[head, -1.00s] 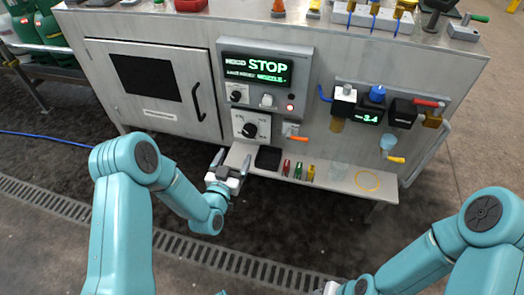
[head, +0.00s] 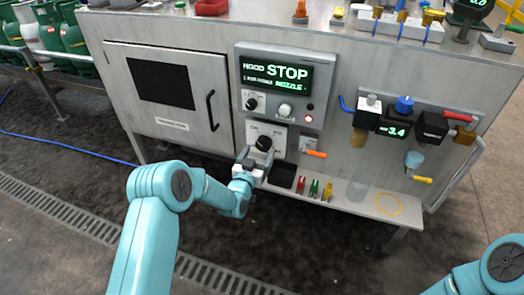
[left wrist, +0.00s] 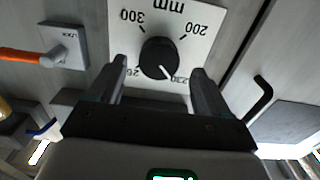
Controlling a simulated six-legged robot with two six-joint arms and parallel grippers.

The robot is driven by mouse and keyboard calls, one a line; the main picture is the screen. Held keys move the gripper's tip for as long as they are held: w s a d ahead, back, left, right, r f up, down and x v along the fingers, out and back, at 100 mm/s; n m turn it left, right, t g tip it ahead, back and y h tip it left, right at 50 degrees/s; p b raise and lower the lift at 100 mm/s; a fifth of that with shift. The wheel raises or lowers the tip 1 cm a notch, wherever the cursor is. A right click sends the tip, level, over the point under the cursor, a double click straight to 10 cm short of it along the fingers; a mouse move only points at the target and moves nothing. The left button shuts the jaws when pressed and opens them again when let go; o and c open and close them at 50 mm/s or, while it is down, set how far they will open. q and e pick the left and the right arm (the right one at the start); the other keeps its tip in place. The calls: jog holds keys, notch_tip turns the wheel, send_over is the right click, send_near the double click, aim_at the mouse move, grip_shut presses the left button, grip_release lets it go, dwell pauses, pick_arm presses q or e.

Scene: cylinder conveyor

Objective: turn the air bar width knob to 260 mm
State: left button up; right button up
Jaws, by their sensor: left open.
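The air bar width knob (head: 264,143) is a black round knob on a white plate (head: 278,134) on the front of the machine. In the left wrist view the knob (left wrist: 159,58) has a white pointer aimed near the 230 mark. The plate there reads upside down, with mm, 200 and 300 legible and a label beginning 26 partly hidden by a finger. My left gripper (head: 255,161) is open, its fingers on either side of the knob's near part. I see no contact. My right gripper is out of view.
A smaller knob (head: 252,103) and the STOP display (head: 274,75) sit above the plate. An orange-handled valve (head: 315,154) is to its right. A shelf with a black pad (head: 283,175) and several coloured clips (head: 314,189) lies below. A cabinet door handle (head: 212,110) stands left.

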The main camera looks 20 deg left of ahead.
aim_at(262, 147)
pick_arm(q)
jog(key=shift+w+d+b, duration=0.1)
jog(key=shift+w+b, duration=0.25)
jog(key=shift+w, duration=1.6)
jog(key=c, duration=1)
